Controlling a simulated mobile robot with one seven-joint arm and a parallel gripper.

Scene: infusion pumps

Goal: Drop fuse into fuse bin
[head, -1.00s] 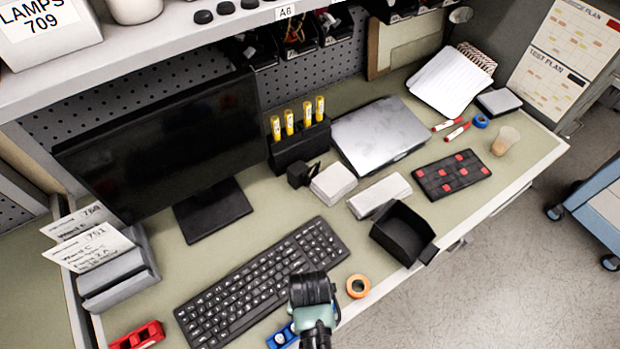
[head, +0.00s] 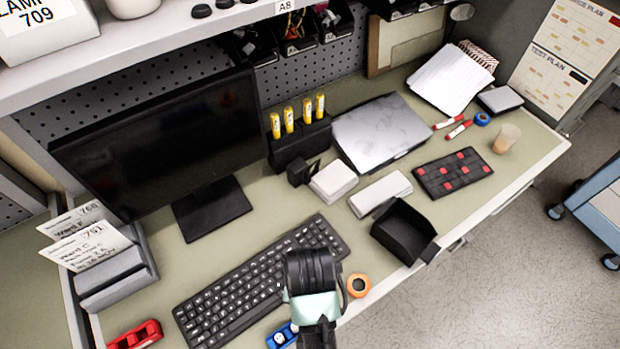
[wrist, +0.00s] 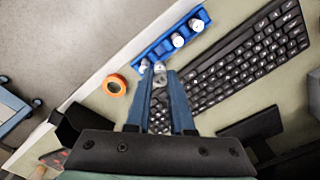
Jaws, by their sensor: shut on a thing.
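My gripper (wrist: 161,80) has its blue fingers shut on a small fuse (wrist: 160,69) with a pale metal cap, seen at the fingertips in the wrist view. The fuse overlaps the end of a blue rack (wrist: 152,53) there; I cannot tell how far above it. In the head view my wrist hides the fingertips and fuse, over the keyboard's near right edge. A black open-topped bin (head: 405,232), likely the fuse bin, stands right of my gripper near the front edge. It shows partly at left in the wrist view (wrist: 68,127).
The blue rack (head: 282,338) shows partly beside my arm, with pale-capped pieces in it. An orange tape roll (head: 358,285) lies between my gripper and the bin. The keyboard (head: 250,290) is at left. White boxes (head: 380,193) stand behind the bin.

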